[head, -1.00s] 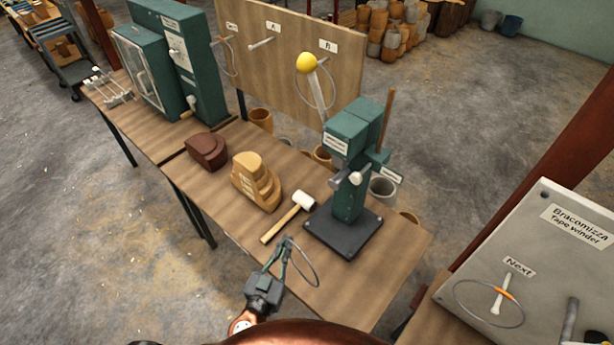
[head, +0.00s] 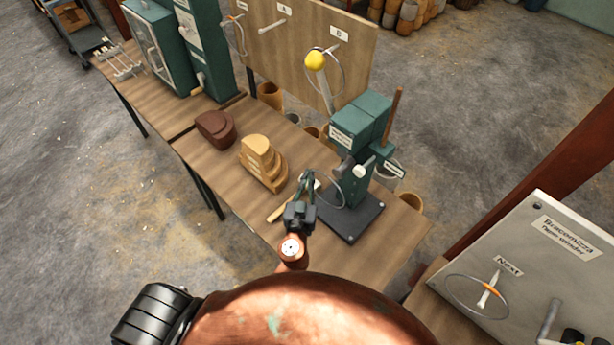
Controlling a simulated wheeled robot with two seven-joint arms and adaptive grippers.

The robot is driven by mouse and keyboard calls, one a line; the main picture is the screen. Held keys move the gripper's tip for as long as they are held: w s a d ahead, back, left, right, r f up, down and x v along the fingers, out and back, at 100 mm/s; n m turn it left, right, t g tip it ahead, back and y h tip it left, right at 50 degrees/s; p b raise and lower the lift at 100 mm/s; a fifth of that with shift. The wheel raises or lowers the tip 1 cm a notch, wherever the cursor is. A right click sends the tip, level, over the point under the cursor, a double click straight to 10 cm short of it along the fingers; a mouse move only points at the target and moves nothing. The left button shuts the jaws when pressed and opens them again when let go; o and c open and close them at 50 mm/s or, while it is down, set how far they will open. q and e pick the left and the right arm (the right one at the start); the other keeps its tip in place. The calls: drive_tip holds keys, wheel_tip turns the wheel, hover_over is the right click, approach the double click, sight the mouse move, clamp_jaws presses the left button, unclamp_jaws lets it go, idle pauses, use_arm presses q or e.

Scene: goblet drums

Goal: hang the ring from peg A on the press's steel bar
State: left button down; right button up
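My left gripper (head: 309,181) is shut on a thin grey wire ring (head: 341,197) and holds it above the table, just left of the press's column. The green press (head: 352,130) stands on a dark base plate. Short bars stick out of its front, one with a pale end (head: 363,170); which is the steel bar is hard to tell. The ring overlaps the press in the picture, and I cannot tell whether it touches. Peg A (head: 270,26) on the wooden board is empty. My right gripper is not in view.
A mallet (head: 278,213) lies partly behind my gripper. A tan stepped block (head: 262,165) and a brown block (head: 215,128) stand to the left. A yellow-ended lever (head: 316,61) rises from the press. A grey tape winder panel (head: 540,240) with a ring stands at right.

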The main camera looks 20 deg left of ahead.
use_arm(q)
drive_tip(key=w+d+f, duration=0.1)
drive_tip(key=w+d, duration=0.2)
drive_tip(key=w, duration=0.4)
drive_tip(key=shift+w+f, duration=0.2)
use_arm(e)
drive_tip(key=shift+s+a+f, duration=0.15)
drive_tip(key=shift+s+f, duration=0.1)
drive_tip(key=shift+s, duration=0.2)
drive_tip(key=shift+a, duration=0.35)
use_arm(q)
drive_tip(key=c, duration=2.6)
unclamp_jaws()
drive_tip(key=shift+c, duration=0.2)
drive_tip(key=o, duration=0.6)
drive_tip(key=shift+c, duration=0.2)
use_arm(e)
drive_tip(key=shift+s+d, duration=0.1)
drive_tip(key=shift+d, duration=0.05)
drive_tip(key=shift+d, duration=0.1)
